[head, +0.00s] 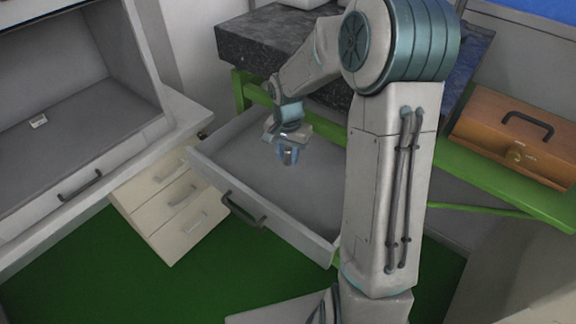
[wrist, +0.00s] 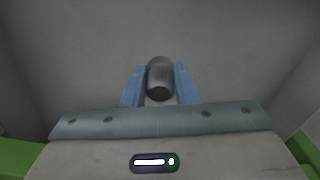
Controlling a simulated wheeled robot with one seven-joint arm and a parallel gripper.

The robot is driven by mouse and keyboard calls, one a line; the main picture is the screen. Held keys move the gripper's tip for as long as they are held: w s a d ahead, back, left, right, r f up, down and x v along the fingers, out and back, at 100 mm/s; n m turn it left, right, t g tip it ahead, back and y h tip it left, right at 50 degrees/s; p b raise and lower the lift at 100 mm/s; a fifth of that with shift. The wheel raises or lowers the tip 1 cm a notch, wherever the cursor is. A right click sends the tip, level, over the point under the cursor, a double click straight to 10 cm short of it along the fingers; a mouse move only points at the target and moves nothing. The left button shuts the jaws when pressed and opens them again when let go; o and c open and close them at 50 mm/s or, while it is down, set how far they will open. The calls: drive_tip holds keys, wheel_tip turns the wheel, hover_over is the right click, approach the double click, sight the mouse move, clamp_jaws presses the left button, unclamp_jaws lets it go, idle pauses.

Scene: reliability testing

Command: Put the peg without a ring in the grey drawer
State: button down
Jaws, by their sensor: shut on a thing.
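The grey drawer (head: 240,165) is pulled open under the dark stone-topped bench in the head view. My gripper (head: 289,160) is over the inside of the drawer. In the wrist view, my gripper (wrist: 160,88) has its blue fingers on both sides of a dark grey metal peg (wrist: 160,77) with a rounded end. The gripper is shut on this peg, and no ring shows on its visible part. The drawer's grey floor (wrist: 230,50) fills the view behind it. I cannot tell how far the peg is above the floor.
A brown case (head: 515,135) with a black handle sits on the green-framed bench at right. A cream drawer unit (head: 170,205) stands left of the open drawer. A grey cabinet (head: 60,95) is at far left. The drawer interior looks otherwise empty.

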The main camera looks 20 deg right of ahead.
sight(288, 174)
drive_tip(key=shift+f, duration=2.35)
drive_tip(key=shift+f+b, duration=0.15)
drive_tip(key=shift+b, duration=0.15)
drive_tip(key=c, duration=1.1)
unclamp_jaws()
drive_tip(key=shift+c, duration=0.2)
